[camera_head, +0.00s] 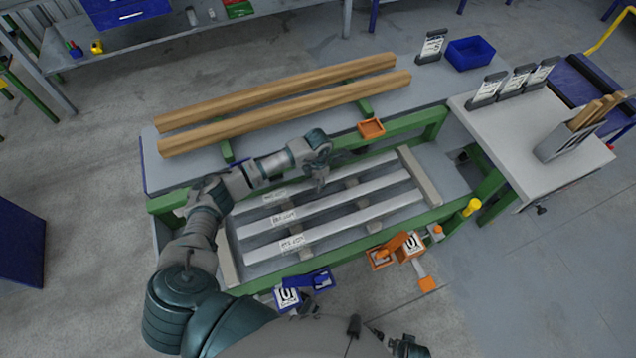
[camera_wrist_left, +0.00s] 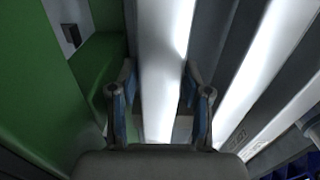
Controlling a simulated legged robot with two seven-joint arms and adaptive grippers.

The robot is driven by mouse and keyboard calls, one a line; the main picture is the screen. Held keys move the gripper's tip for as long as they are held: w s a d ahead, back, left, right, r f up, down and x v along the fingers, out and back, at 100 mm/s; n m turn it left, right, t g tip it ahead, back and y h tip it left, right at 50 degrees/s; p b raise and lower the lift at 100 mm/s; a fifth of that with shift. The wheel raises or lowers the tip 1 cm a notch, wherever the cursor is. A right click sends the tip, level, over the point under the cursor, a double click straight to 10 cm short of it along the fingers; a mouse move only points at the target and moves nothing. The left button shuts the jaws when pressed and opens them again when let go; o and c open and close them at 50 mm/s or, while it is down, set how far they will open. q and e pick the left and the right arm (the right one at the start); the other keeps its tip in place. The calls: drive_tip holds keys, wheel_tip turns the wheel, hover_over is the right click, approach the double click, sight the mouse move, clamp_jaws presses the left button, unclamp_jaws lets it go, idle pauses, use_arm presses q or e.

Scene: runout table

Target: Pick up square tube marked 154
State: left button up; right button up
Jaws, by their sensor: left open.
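Three pale square tubes lie side by side in the green-framed table: a far tube (camera_head: 365,190), a middle tube (camera_head: 345,203) and a near tube (camera_head: 350,222). Each has a white label near its left end; the numbers are too small to read, so I cannot tell which is 154. My left gripper (camera_head: 321,186) is over the far tube, pointing down. In the left wrist view the open left gripper (camera_wrist_left: 160,105) has a pale tube (camera_wrist_left: 160,60) running between its fingers, with gaps at both sides. A dark part at the head view's bottom edge may be my right gripper.
Two wooden beams (camera_head: 290,105) lie behind the tubes. An orange tray (camera_head: 371,128) sits on the table edge. A green rail (camera_wrist_left: 45,70) runs close beside the left finger. Orange bins (camera_head: 395,250) and blue bins (camera_head: 305,285) hang at the front.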

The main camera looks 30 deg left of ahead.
use_arm(q)
clamp_jaws()
drive_tip(key=shift+r, duration=0.1)
